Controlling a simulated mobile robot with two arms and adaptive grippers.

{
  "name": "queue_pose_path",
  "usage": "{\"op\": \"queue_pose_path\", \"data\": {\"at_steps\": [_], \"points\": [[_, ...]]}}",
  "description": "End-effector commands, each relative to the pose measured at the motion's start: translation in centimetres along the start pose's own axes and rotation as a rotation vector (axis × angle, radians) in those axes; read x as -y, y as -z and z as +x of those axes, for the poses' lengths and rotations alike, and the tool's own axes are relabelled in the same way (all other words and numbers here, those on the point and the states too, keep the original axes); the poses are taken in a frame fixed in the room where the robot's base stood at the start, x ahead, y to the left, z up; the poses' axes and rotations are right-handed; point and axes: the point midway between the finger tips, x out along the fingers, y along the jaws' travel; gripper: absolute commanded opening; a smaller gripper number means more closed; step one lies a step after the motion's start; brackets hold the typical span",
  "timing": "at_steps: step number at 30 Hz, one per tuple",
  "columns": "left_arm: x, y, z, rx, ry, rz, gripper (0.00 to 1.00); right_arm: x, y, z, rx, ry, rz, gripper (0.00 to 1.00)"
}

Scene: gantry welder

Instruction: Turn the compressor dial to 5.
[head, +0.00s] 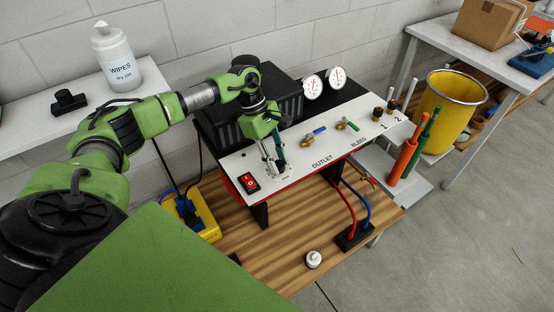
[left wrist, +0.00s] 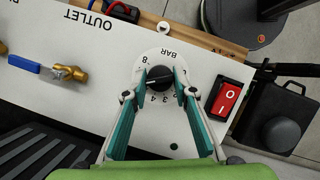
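The compressor dial (left wrist: 160,80) is a black knob with a white line on a white round scale marked BAR, upside down in the left wrist view. The white line lies roughly level across the knob; which end points is unclear. An 8, a 4 and a 3 show on the scale; other numbers are hidden by the fingers. My left gripper (left wrist: 161,87) has one teal fingertip on each side of the knob, with a thin gap seeming to remain. In the head view, my left gripper (head: 276,168) reaches down to the panel and hides the dial. My right gripper is out of view.
A red power switch (head: 248,182) sits beside the dial on the white panel (head: 312,150). Blue-handled (head: 317,131) and green-handled (head: 347,125) valves stand further along it. Two round gauges (head: 312,87) rise behind. A small white-topped item (head: 313,259) stands on the wooden bench (head: 275,262).

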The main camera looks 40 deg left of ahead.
Motion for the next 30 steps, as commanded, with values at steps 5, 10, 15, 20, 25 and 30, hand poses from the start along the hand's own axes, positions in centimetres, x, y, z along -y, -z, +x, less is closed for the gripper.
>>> {"op": "queue_pose_path", "data": {"at_steps": [5, 10, 15, 20, 25, 30], "points": [[0.1, 0.0, 0.0, 0.0, -0.004, -0.012, 0.04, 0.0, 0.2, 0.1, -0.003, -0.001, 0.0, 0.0], [0.1, 0.1, 0.1, 0.0, -0.028, -0.066, 0.04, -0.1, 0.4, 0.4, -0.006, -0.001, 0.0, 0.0], [0.2, 0.1, 0.1, 0.0, -0.068, -0.165, 0.04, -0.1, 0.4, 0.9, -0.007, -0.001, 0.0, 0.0], [0.3, 0.1, 0.1, 0.0, -0.111, -0.27, 0.04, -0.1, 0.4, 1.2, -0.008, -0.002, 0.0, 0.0], [0.3, 0.0, 0.1, 0.001, -0.152, -0.367, 0.04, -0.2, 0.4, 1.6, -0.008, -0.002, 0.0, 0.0], [0.3, 0.0, 0.1, 0.0, -0.181, -0.436, 0.04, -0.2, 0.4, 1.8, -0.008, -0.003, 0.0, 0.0]]}}
